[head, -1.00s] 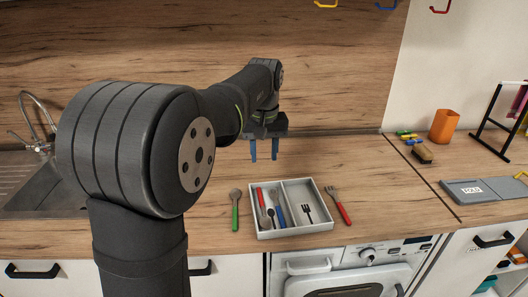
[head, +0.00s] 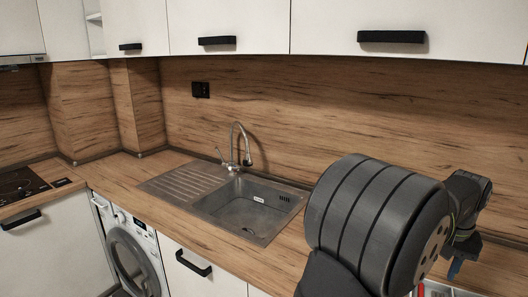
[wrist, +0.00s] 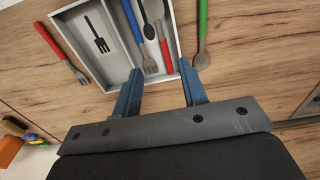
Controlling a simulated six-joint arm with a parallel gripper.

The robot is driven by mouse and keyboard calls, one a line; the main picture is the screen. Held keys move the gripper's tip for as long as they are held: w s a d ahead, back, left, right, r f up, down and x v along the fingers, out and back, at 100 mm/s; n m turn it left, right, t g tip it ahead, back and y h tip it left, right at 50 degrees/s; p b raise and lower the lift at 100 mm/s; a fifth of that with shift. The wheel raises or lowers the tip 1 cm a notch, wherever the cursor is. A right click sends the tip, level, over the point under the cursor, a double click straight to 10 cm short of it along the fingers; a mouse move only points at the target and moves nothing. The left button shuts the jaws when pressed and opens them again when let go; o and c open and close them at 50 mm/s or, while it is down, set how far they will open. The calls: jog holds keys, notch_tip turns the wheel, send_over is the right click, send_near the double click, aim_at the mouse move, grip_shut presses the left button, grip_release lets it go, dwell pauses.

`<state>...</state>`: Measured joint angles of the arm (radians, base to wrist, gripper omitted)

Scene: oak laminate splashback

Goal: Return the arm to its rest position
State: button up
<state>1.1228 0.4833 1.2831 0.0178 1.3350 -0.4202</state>
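My gripper (wrist: 160,76) is open, with its two blue fingers apart and nothing between them. It points down over the near edge of the grey cutlery tray (wrist: 112,60) in the wrist view. A red-handled fork (wrist: 60,52) and a green-handled spoon (wrist: 202,35) lie outside, on opposite sides of the tray.
In the head view, a sink (head: 245,212) with a tap (head: 238,145) lies left of my arm. White wall cupboards (head: 225,25) hang above. A hob (head: 20,183) is at far left. An orange cup (wrist: 10,150) and a brush (wrist: 12,127) show in the wrist view.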

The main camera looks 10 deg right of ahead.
jog(key=f, duration=1.2)
jog(key=shift+w+d, duration=0.2)
jog(key=shift+r, duration=0.1)
jog(key=shift+r, duration=0.1)
notch_tip(320, 180, up, 17)
notch_tip(320, 180, down, 18)
jog(key=shift+r, duration=0.2)
jog(key=w+a+r, duration=0.1)
jog(key=w+r, duration=0.2)
jog(key=r, duration=0.8)
jog(key=shift+w+a+r, duration=0.15)
jog(key=shift+a+r, duration=0.15)
jog(key=shift+a, duration=0.05)
